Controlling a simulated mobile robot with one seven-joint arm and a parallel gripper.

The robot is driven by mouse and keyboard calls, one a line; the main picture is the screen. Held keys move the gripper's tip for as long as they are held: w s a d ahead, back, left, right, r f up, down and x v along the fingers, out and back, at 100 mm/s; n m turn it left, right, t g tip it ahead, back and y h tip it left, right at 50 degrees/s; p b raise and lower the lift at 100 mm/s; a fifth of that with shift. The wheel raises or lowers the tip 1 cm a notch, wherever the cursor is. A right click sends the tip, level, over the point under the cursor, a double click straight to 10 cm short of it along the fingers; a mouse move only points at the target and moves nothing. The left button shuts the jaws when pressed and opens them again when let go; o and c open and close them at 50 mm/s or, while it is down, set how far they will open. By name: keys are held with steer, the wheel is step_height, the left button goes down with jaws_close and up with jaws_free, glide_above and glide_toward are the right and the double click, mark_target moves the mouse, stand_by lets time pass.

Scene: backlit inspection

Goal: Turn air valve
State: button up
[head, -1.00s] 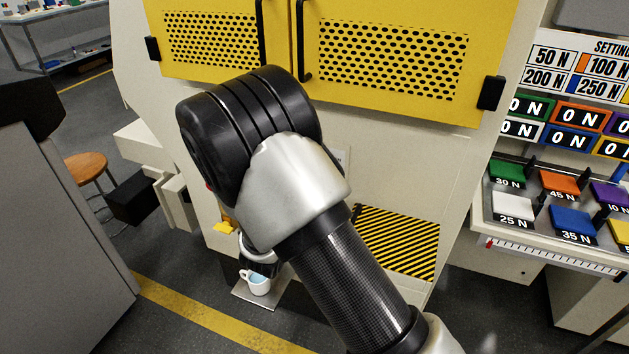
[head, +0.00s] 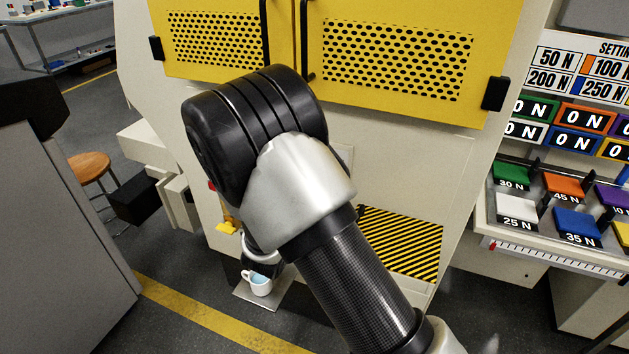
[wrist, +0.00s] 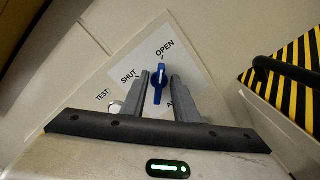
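The air valve has a blue handle (wrist: 160,82) on a white label plate (wrist: 190,62) in the wrist view. The plate reads OPEN above the handle and SHUT to its left; lower lettering is partly hidden by a finger. The handle's upper end points toward OPEN. My gripper (wrist: 160,78) is open, with one grey finger on each side of the handle and narrow gaps visible. Whether either finger touches it is hard to tell. In the head view, my arm hides the valve and the fingers.
A round button (wrist: 115,107) marked TEST is left of my fingers. A black-and-yellow striped panel (head: 402,243) lies to the right, with a dark bar (wrist: 285,70) near it in the wrist view. A mug (head: 260,283) stands on a plate (head: 246,294) below my arm.

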steer(key=p+v, duration=0.1)
steer(key=v, duration=1.6)
steer(key=shift+s+p, duration=0.2)
steer(key=shift+p, duration=0.15)
steer(key=shift+a, duration=0.1)
